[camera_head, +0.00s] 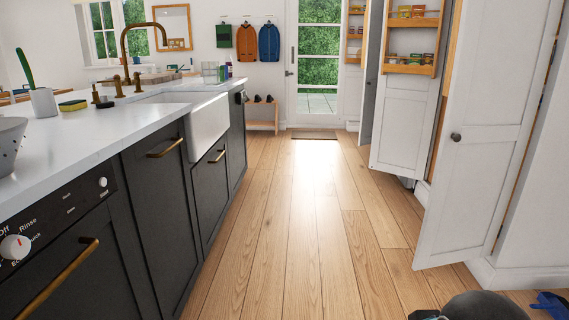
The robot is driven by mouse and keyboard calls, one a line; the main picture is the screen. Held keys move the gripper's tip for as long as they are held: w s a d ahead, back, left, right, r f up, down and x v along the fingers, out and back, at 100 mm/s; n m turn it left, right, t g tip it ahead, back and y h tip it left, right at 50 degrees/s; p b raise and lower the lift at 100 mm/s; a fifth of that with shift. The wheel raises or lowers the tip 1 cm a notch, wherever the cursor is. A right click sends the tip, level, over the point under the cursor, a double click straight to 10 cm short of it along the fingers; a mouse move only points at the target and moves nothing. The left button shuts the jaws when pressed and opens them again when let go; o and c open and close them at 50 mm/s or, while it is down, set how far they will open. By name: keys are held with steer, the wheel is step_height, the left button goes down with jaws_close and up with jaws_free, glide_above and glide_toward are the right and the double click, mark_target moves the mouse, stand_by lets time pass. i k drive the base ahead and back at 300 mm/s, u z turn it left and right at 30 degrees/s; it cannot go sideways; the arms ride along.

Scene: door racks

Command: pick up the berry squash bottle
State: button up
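I cannot pick out the berry squash bottle for certain. An open door on the right carries a wooden rack (408,70) with small jars and packets (412,59) on it. A higher shelf (411,22) on the same door holds several small tins or jars (411,11). A farther wooden rack (354,36) holds small items too small to read. A small purple item (228,68) stands at the far end of the counter; I cannot tell what it is.
A white counter (95,130) with dark cabinets runs along the left. An open white door (487,150) stands at the right. The wooden floor (310,235) between is clear. A blue object (550,304) lies at the bottom right. A low bench (264,125) stands at the back.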

mark_target(229, 62)
steer(key=i, duration=6.65)
steer(key=u, duration=3.1)
